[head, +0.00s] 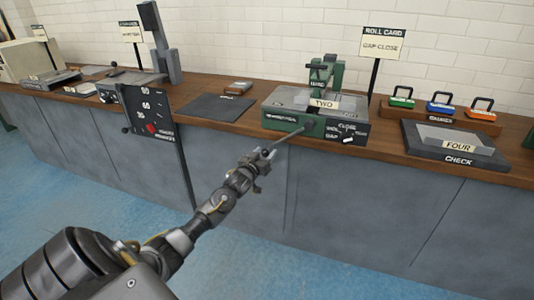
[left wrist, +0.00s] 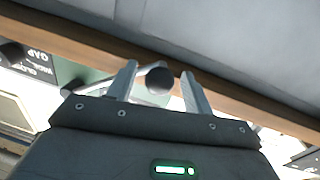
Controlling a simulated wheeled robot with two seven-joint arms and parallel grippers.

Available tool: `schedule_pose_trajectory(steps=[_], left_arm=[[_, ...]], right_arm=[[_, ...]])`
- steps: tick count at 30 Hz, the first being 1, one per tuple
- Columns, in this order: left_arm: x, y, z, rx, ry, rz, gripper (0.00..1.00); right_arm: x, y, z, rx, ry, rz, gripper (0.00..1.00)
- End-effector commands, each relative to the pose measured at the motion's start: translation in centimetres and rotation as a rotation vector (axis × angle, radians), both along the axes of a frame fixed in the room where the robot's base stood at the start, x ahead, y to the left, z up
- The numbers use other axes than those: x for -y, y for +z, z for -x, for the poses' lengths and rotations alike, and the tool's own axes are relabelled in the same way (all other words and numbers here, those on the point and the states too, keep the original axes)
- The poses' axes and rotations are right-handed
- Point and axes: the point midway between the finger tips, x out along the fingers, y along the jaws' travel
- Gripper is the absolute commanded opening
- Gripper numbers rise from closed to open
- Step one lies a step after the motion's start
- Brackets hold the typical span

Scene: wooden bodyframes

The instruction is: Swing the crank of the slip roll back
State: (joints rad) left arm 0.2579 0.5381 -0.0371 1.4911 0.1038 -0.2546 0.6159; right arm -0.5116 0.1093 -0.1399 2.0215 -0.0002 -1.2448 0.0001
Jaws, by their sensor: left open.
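The slip roll (head: 287,124) is a green and grey machine on the wooden counter, with a "TWO" plate on its top. Its crank (head: 290,136) is a thin grey rod that slants from the green front down and left, out past the counter edge. My left gripper (head: 266,154) is at the rod's outer end. In the left wrist view the crank's dark round knob (left wrist: 159,80) sits between the two fingers of my left gripper (left wrist: 160,88). The fingers are open, with gaps at the knob's sides. My right gripper is not in view.
A roll card sign (head: 383,45) reading "GAP CLOSE" stands behind the slip roll. A dark mat (head: 217,107) lies to the left. The floor before the counter is clear.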

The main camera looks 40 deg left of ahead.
Motion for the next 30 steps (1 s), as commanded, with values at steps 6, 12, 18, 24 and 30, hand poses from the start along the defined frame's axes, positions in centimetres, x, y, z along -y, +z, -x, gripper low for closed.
schedule_pose_trajectory(steps=[6, 12, 18, 24, 30], left_arm=[[-0.4, -0.1, -1.8, 0.0, -0.001, 0.0, 0.51], [-0.4, 0.0, -2.0, 0.0, -0.001, 0.0, 0.51], [-0.4, 0.0, -2.0, -0.001, -0.001, 0.0, 0.39], [-0.5, 0.0, -2.0, 0.0, 0.0, 0.001, 0.13], [-0.5, 0.1, -2.0, 0.002, 0.001, 0.002, 0.0]], right_arm=[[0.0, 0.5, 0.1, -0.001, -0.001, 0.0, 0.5], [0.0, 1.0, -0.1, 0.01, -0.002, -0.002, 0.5], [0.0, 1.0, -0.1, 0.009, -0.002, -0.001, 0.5], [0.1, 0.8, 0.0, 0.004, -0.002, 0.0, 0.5], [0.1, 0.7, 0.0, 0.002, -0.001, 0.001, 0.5]])
